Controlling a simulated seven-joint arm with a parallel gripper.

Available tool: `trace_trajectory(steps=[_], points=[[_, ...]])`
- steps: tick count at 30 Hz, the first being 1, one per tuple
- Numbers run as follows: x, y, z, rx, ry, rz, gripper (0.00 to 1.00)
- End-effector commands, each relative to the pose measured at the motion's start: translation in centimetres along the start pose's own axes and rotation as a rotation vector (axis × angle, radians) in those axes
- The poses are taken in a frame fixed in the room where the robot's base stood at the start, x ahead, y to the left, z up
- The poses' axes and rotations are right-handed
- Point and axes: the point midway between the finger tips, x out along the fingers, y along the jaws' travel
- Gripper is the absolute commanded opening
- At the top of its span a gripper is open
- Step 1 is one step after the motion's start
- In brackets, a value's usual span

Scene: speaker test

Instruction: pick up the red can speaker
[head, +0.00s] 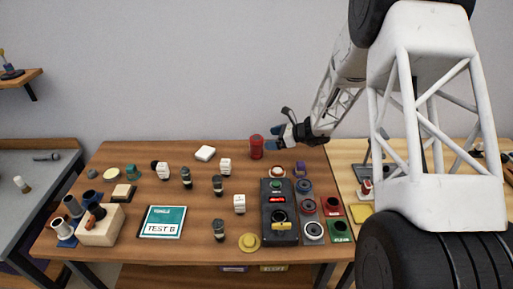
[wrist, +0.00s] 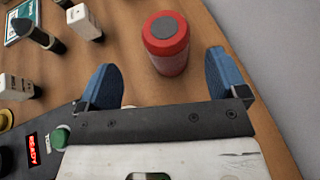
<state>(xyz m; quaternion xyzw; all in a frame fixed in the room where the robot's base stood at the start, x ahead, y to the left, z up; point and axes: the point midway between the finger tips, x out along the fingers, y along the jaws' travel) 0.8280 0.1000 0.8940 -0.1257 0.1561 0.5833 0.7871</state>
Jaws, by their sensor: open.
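The red can speaker (head: 256,147) stands upright near the back edge of the brown table in the head view. In the wrist view the red can (wrist: 167,54) has a dark grey round top and stands ahead of my gripper, nearly between the lines of its two blue fingers. My gripper (head: 283,133) is at the can's right in the head view, close to it. In the wrist view my gripper (wrist: 162,80) is open and empty, its fingers spread wider than the can. I cannot tell whether any finger touches the can.
A black box with a lit red display (head: 279,222) stands right of the table's middle, with several round parts beside it. Several white and dark small pieces, such as a white block (head: 225,166), stand left of the can. A teal test card (head: 162,222) lies front left.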

Motion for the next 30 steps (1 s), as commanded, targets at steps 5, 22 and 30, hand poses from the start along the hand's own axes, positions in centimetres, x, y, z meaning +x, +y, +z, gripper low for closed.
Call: trace_trajectory(steps=[5, 22, 30], points=[[0.4, -0.6, -0.6, 0.022, -0.011, -0.011, 0.92], [2.2, -0.6, -0.5, 0.022, -0.011, -0.01, 0.92], [3.0, -0.6, -0.5, 0.022, -0.01, -0.011, 0.92]])
